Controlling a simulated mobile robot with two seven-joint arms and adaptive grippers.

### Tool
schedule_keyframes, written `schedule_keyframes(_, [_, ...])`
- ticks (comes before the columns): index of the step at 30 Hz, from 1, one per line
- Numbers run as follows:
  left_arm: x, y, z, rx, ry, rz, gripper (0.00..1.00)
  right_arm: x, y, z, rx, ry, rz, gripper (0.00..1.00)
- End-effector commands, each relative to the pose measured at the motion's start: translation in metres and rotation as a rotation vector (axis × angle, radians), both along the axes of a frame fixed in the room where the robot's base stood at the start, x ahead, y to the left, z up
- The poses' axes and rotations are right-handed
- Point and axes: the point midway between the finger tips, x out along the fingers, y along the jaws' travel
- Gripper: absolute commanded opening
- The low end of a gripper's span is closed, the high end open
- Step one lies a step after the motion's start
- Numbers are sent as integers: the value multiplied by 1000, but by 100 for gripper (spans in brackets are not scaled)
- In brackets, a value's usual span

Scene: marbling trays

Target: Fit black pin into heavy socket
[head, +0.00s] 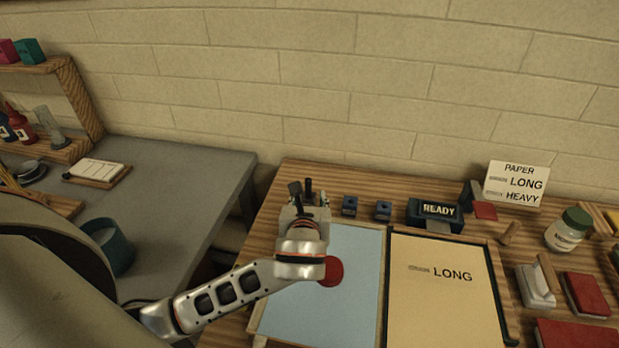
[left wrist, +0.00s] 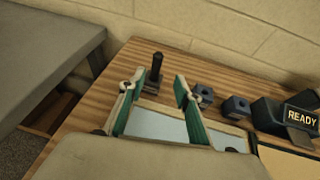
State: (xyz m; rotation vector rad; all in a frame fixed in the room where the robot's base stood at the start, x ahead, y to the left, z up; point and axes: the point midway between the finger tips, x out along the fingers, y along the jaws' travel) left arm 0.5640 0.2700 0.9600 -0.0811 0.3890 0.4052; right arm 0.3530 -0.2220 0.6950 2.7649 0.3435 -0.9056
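A black pin (left wrist: 156,67) stands upright in a dark block (left wrist: 152,85) near the back edge of the wooden table; its top also shows in the head view (head: 308,186). Two small dark blue blocks (left wrist: 203,93) (left wrist: 237,107) with holes on top stand to its right, also in the head view (head: 349,206) (head: 383,210). I cannot tell which one is the heavy socket. My left gripper (left wrist: 156,92) is open and empty, its green-padded fingers apart, with the pin beyond the gap between them. In the head view the gripper (head: 309,199) partly hides the pin. My right gripper is not in view.
A READY sign (head: 438,212) stands right of the blocks. A pale blue tray (head: 350,315) with a red spot lies under my left arm. A tan tray marked LONG (head: 440,310) lies beside it. A PAPER, LONG, HEAVY card (head: 517,184) stands at the back.

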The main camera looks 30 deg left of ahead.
Motion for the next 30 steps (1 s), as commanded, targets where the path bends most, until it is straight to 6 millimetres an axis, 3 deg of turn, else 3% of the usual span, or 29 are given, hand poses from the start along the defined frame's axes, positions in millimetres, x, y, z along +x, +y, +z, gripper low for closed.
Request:
schedule_keyframes(18, [55, 33, -26, 2, 0, 1, 33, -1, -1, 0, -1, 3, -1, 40])
schedule_keyframes(28, [62, 36, -30, 0, 0, 1, 33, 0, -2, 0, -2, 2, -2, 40])
schedule_keyframes(29, [62, 36, -30, 0, 0, 1, 31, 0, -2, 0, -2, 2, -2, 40])
schedule_keyframes(30, [62, 36, -30, 0, 0, 1, 20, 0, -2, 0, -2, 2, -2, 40])
